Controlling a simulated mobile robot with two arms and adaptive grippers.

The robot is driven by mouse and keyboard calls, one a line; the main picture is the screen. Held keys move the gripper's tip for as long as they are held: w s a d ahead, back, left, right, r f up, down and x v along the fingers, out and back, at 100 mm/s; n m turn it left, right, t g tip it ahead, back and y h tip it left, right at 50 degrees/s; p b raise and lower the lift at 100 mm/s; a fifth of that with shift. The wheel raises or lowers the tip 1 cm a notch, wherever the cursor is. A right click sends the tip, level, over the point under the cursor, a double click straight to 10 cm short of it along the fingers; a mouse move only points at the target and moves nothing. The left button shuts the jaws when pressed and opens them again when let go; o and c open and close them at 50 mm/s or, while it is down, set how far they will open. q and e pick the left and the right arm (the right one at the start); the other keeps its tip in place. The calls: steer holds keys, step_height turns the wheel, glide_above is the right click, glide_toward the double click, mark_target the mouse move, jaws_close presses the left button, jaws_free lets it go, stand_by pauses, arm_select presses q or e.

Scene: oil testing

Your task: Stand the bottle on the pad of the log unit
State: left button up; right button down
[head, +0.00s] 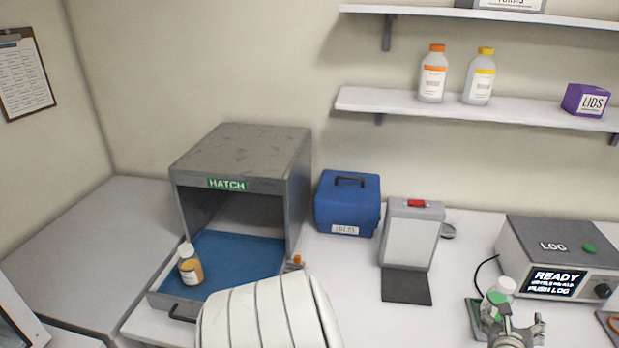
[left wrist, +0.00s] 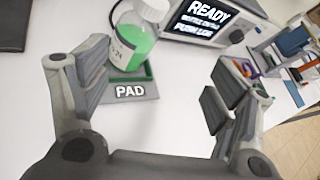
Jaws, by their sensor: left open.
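A clear bottle with a white cap and green liquid (head: 494,304) stands upright on the pad (head: 474,314) in front of the log unit (head: 551,262). In the left wrist view the bottle (left wrist: 131,48) sits within the pad's green-edged recess, above the word PAD (left wrist: 138,91). The log unit's screen (left wrist: 203,20) reads READY. My left gripper (head: 516,328) is open and empty, just in front of the bottle and apart from it. Its two fingers (left wrist: 160,88) are spread wide in the left wrist view. My right gripper is not in view.
A hatch (head: 240,150) with a blue tray (head: 240,252) holds an amber bottle (head: 190,266) at left. A blue case (head: 347,204) and a white panel stand (head: 411,238) are at the back. White counter lies clear between the stand and the pad.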

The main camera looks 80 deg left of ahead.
arm_select(q)
steer(key=s+d+r+n+t+h, duration=0.2)
steer(key=d+n+t+h, duration=0.25)
steer(key=d+n, duration=0.5)
steer(key=s+d+f+n+g+h, duration=0.25)
steer(key=s+f, duration=0.25)
steer(key=f, duration=0.5)
steer(key=s+d+f+n+g+h, duration=0.1)
steer(key=s+d+f+g, duration=0.2)
steer(key=f, duration=0.8)
steer(key=s+d+f+n+g, duration=0.1)
steer(key=s+f+n+g, duration=0.15)
steer(key=s+f, duration=0.85)
steer(key=s+f+n+g, duration=0.2)
steer(key=s+f, duration=0.3)
steer(key=s, duration=0.5)
steer(key=s+a+f+n+g, duration=0.1)
steer(key=s+f, duration=0.4)
steer(key=s, duration=0.6)
steer(key=s+a+f+n+g, duration=0.1)
steer(key=s+f+n+g, duration=0.2)
steer(key=s, duration=0.8)
step_height(320, 180, down, 2)
steer(key=shift+f+n+h, duration=0.25)
steer(key=shift+n+h, duration=0.05)
steer(key=shift+n, duration=0.15)
steer(key=shift+f, duration=0.1)
